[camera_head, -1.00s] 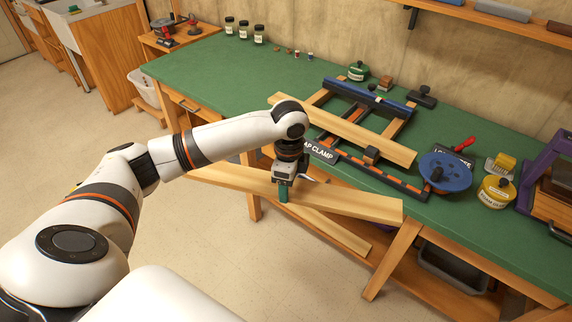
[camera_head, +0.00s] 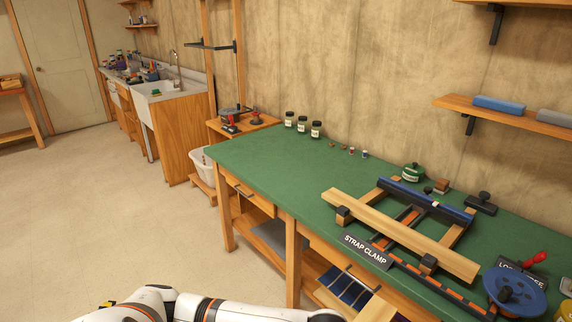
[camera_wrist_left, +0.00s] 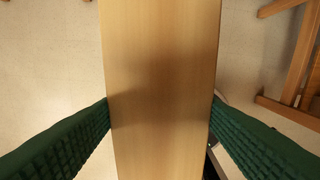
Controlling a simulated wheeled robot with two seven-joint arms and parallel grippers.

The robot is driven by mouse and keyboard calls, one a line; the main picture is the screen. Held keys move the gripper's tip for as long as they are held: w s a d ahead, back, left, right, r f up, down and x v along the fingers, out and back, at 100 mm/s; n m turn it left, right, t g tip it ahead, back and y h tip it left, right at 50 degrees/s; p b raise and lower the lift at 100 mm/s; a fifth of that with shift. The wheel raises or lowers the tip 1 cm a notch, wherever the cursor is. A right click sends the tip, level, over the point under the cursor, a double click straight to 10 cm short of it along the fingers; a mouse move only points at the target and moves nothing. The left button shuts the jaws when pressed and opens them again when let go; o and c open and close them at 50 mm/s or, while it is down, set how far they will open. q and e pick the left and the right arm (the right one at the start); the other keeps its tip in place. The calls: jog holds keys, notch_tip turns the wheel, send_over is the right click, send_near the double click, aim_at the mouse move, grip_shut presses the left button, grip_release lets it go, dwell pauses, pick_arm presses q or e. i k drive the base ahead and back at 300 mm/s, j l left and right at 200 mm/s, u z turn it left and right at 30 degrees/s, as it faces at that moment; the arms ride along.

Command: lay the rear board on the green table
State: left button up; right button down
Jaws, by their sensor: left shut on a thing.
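A long pale wooden board (camera_wrist_left: 160,45) fills the middle of the left wrist view. My left gripper (camera_wrist_left: 160,108) is shut on it, with a green ribbed finger against each long edge. Floor shows on both sides of the board, so it is held in the air. In the head view my left arm lies along the bottom edge, and the gripper is out of frame. The green table (camera_head: 270,165) stands at the centre and right. Another wooden board (camera_head: 400,233) lies across the strap clamp (camera_head: 412,215) on it. My right gripper is not in view.
A green tin (camera_head: 412,172), a blue disc (camera_head: 514,292) and a red-handled tool (camera_head: 535,260) are near the clamp. The table's left part is mostly clear. A wall shelf (camera_head: 500,112) is above right.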

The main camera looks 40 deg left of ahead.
aim_at(281, 159)
jog(key=j, duration=0.85)
jog(key=i+j, duration=0.1)
jog(key=j, duration=0.8)
jog(key=i+j+u, duration=0.1)
jog(key=j, duration=0.75)
